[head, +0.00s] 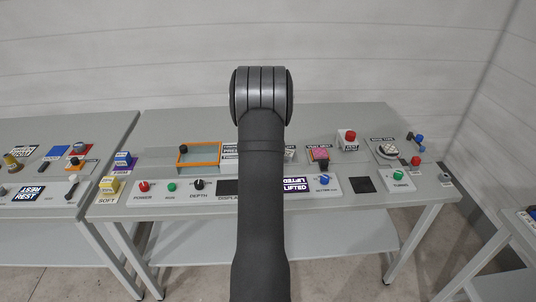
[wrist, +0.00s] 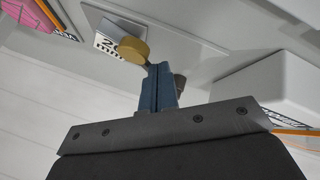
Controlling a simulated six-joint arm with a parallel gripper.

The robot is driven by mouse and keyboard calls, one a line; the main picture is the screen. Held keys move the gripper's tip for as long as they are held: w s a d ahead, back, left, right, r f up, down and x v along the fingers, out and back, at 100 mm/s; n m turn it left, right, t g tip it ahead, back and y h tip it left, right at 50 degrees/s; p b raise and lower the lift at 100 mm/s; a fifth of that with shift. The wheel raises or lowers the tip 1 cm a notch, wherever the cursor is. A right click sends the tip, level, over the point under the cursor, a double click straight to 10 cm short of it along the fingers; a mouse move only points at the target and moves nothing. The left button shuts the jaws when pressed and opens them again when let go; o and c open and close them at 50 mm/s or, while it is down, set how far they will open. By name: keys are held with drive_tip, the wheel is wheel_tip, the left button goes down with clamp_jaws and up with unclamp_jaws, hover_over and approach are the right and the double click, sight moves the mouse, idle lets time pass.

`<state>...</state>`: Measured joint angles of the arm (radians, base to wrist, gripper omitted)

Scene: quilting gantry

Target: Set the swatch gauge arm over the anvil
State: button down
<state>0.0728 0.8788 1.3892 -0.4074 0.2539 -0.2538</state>
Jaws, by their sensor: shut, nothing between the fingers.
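In the wrist view my gripper (wrist: 163,70) shows as blue-grey fingers, close together with nothing between them. A round brass-coloured knob or disc (wrist: 133,51) is right by the fingertips; I cannot tell whether they touch it. It may be part of the swatch gauge arm, but the arm's shape is not clear. A white label with black "20 mm" print (wrist: 107,46) lies beside the disc on a grey plate. I cannot pick out the anvil. My arm hides the bench middle in the head view.
In the wrist view a pale box (wrist: 270,85) stands to the right of the fingers. In the head view the bench holds an orange frame (head: 180,160), a red button on a box (head: 350,137), a round dial (head: 387,151) and a front control strip with several knobs.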

drive_tip(key=shift+w+d+n, duration=0.15)
drive_tip(key=shift+d+n, duration=0.15)
drive_tip(key=shift+d, duration=0.1)
drive_tip(key=shift+w+d, duration=0.3)
drive_tip(key=shift+d, duration=0.2)
drive_tip(key=shift+w+d, duration=0.3)
drive_tip(key=shift+d, duration=0.2)
drive_tip(key=shift+w+d, duration=0.6)
drive_tip(key=shift+w+d+r, duration=0.1)
drive_tip(key=shift+d, duration=0.1)
drive_tip(key=shift+r, duration=0.1)
drive_tip(key=shift+s+d+r, duration=0.1)
drive_tip(key=shift+s+r, duration=0.1)
drive_tip(key=shift+r, duration=0.1)
drive_tip(key=d+v, duration=0.1)
drive_tip(key=v, duration=0.8)
drive_tip(key=shift+s+d, duration=0.25)
drive_tip(key=shift+d, duration=0.05)
drive_tip(key=shift+w+f, duration=0.1)
drive_tip(key=shift+f, duration=0.1)
